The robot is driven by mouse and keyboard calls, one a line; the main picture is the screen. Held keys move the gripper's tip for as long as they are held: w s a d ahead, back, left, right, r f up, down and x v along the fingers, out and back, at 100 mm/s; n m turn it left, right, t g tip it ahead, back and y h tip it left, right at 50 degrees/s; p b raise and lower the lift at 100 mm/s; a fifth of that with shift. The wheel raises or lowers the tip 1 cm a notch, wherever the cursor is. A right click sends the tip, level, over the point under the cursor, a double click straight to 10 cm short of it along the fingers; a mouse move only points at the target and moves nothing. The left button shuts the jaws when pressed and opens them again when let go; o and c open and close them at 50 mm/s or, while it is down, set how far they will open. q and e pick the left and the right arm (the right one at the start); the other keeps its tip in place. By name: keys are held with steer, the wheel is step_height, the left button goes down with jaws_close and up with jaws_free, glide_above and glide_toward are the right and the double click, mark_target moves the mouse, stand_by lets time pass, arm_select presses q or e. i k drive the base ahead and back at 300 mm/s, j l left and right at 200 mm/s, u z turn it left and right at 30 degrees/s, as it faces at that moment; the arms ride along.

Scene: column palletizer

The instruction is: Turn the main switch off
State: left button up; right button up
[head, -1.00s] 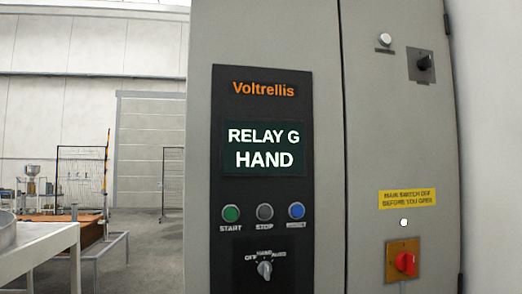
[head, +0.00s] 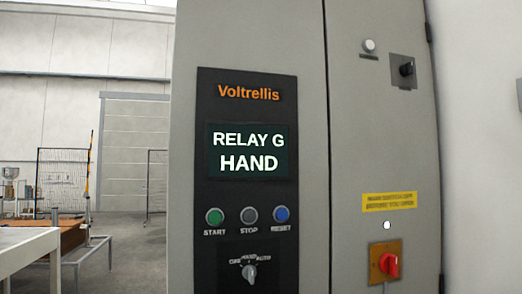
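The main switch (head: 389,265) is a red rotary handle on an orange-yellow plate (head: 372,249), low on the right door of the grey cabinet (head: 380,130). Its handle looks roughly upright, slightly tilted. A small white lamp (head: 387,225) glows just above it. A yellow label (head: 389,202) about the main switch sits above the lamp; its lettering is blurred now. Neither of my grippers is in the head view.
The left panel has a display (head: 248,151) reading RELAY G HAND, green START (head: 215,216), grey STOP (head: 249,215) and blue RESET (head: 281,214) buttons, and a selector knob (head: 249,273). A black knob (head: 407,69) is upper right. A table (head: 28,247) stands left.

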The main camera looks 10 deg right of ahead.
mark_target(388, 262)
steer(key=z, duration=1.4)
steer(key=l+z, duration=0.25)
steer(key=l, duration=0.35)
steer(key=i+j, duration=0.25)
steer(key=j, duration=0.25)
